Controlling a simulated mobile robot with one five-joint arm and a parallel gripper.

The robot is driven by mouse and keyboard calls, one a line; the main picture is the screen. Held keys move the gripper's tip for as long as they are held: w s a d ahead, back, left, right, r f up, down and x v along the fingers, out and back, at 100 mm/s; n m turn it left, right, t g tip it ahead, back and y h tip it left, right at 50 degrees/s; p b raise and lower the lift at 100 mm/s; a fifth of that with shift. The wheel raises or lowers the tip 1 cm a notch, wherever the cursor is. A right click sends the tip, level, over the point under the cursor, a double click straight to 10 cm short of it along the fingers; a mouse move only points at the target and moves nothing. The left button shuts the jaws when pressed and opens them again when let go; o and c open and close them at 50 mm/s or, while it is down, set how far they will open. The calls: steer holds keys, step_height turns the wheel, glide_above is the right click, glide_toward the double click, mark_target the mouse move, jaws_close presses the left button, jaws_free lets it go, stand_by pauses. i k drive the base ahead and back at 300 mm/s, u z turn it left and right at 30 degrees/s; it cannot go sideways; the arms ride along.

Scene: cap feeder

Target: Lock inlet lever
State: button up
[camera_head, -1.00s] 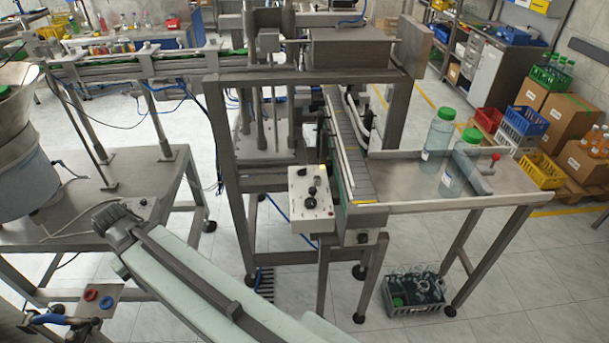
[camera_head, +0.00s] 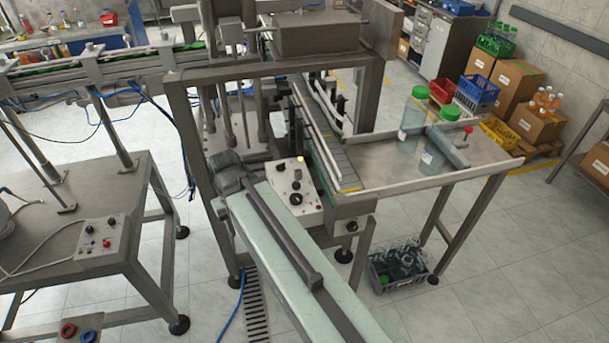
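On the side table (camera_head: 400,172) at right, a grey bar (camera_head: 447,145) lies across the plate with a small red-ended handle (camera_head: 469,129) at its far end. It looks like a lever, but I cannot tell for sure that it is the inlet lever, or whether it is locked. Two clear green-capped bottles (camera_head: 412,112) (camera_head: 436,148) stand beside the bar. My pale green arm reaches up from the lower right. No fingertips can be made out there.
A control box (camera_head: 292,190) with black knobs is close behind my arm. The conveyor (camera_head: 322,135) leads onto the side table. A crate of bottles (camera_head: 398,264) is on the floor below. A bench (camera_head: 60,222) with another control box (camera_head: 98,238) is at left. The floor at lower right is clear.

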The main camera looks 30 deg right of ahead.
mark_target(296, 185)
steer(key=u, duration=0.05)
steer(key=k, duration=0.35)
steer(key=u, duration=1.85)
steer(key=i, duration=0.75)
steer(key=z, duration=1.3)
